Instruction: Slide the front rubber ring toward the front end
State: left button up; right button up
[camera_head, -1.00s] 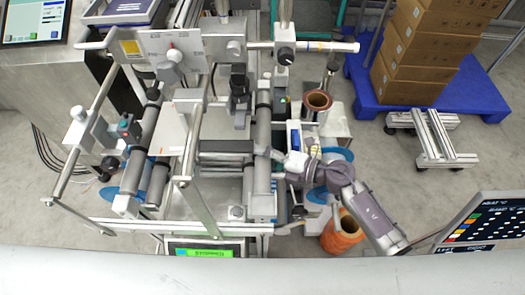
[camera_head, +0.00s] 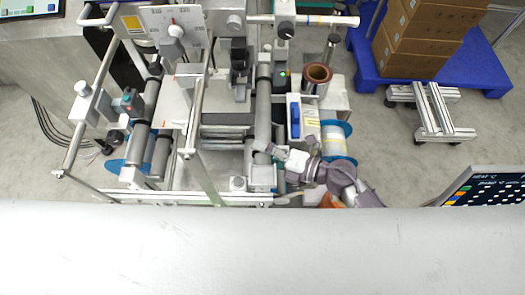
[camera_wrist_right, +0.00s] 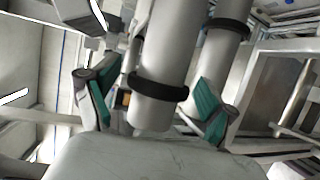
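In the right wrist view a grey roller (camera_wrist_right: 172,45) runs down between the fingers of my right gripper (camera_wrist_right: 152,92). A black rubber ring (camera_wrist_right: 158,87) sits around this roller near its lower end. The green-padded fingers are spread on both sides of the roller and ring, with visible gaps. A second black ring (camera_wrist_right: 232,25) is on another roller at the upper right. In the head view my right gripper (camera_head: 268,152) is at the grey roller (camera_head: 263,125) on the machine's right side. The rings are too small to make out there. My left gripper is not in view.
The machine frame's front rail (camera_head: 200,199) lies just below the rollers. A copper-coloured reel (camera_head: 317,77) and a blue-flanged reel (camera_head: 335,140) stand right of the gripper. A blue pallet with boxes (camera_head: 430,35) is at the upper right.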

jog(key=v, duration=1.2)
jog(key=shift+r, duration=0.1)
jog(key=shift+w, duration=0.1)
